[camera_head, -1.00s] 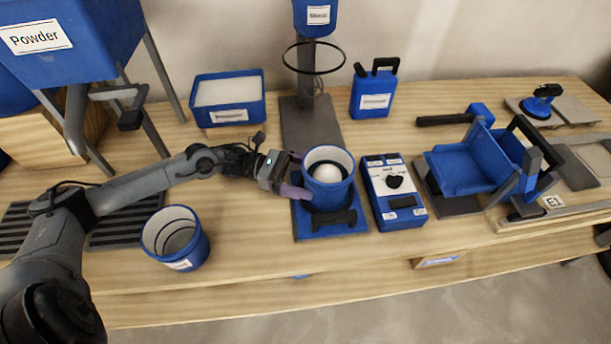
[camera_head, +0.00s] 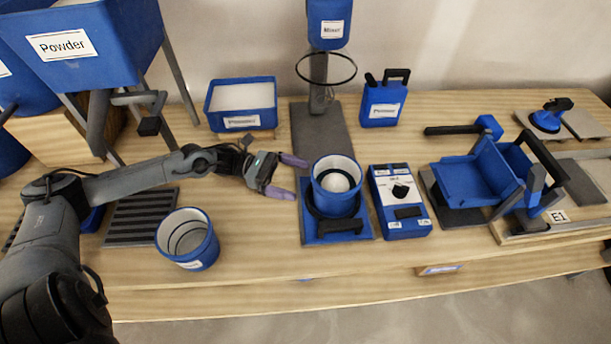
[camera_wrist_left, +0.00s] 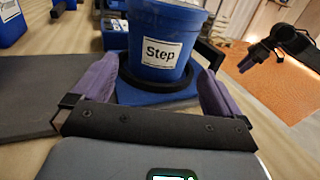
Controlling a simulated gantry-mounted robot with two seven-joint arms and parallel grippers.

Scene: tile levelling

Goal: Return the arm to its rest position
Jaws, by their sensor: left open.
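My left gripper (camera_head: 294,177) is open and empty, its purple fingers pointing right in the head view. It is just left of a blue bucket (camera_head: 335,203) with a white ball-like content, standing upright on a blue scale-like base (camera_head: 310,232). A small gap separates the fingertips from the bucket. In the left wrist view the bucket (camera_wrist_left: 160,42) carries a "Step" label and stands beyond the fingers. My right gripper (camera_wrist_left: 257,57), with purple fingertips, shows small at the right of the left wrist view, over the floor; its opening is unclear.
An empty-looking blue bucket (camera_head: 188,240) stands in front of my left forearm. A blue control box (camera_head: 400,201) is right of the base. The powder hopper (camera_head: 90,50) on legs and a blue tray (camera_head: 242,104) stand behind the arm. The front middle of the table is clear.

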